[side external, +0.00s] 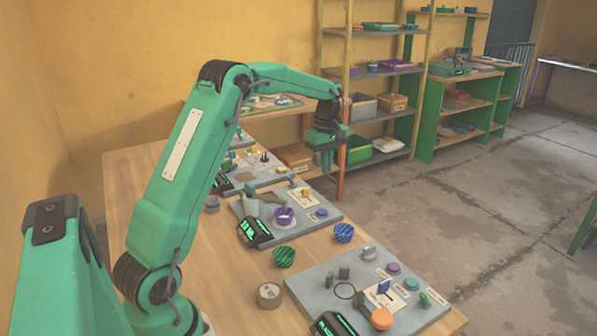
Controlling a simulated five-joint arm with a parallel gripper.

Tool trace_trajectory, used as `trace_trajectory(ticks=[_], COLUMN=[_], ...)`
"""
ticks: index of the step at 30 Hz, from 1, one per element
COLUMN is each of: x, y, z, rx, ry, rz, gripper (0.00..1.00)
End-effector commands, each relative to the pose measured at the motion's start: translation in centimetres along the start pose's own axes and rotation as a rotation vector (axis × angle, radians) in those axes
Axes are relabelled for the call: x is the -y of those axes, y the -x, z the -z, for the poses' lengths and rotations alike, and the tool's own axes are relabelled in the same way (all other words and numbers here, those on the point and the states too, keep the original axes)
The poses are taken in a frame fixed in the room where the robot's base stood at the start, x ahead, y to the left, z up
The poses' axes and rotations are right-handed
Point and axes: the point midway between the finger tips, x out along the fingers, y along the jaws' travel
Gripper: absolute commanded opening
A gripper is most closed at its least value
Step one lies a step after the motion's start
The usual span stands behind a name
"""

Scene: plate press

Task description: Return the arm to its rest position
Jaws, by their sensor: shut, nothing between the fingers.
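My gripper (327,168) hangs from the end of my green arm, pointing down, shut and empty. It is raised above the work surface near the right edge of the wooden table (135,190). My arm rises from the lower left, bends at a high elbow and reaches to the right. In the picture the gripper shows behind and above the middle grey plate (310,228). I see it clear of the plates, with nothing touching the fingers. No marked rest position can be seen.
A near grey plate (330,280) carries an orange button (382,319) and small knobs. A green striped ball (284,257), a blue striped ball (344,233) and a tan disc (269,295) lie loose on the table. More plates stand farther back. Shelves (375,72) stand behind.

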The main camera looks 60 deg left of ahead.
Motion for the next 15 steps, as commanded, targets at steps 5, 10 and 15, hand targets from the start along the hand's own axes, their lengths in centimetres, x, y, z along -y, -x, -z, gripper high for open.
trace_trajectory(ticks=[5,10,15], x=[0.1,0.8,2.1], y=[0.4,1.8,4.2], z=[-0.3,-1.6,-4.0], rx=[-0.002,-0.01,-0.027], ry=[-0.014,-0.077,-0.198], rz=[-0.005,-0.023,-0.056], gripper=[0.0,0.0,0.0])
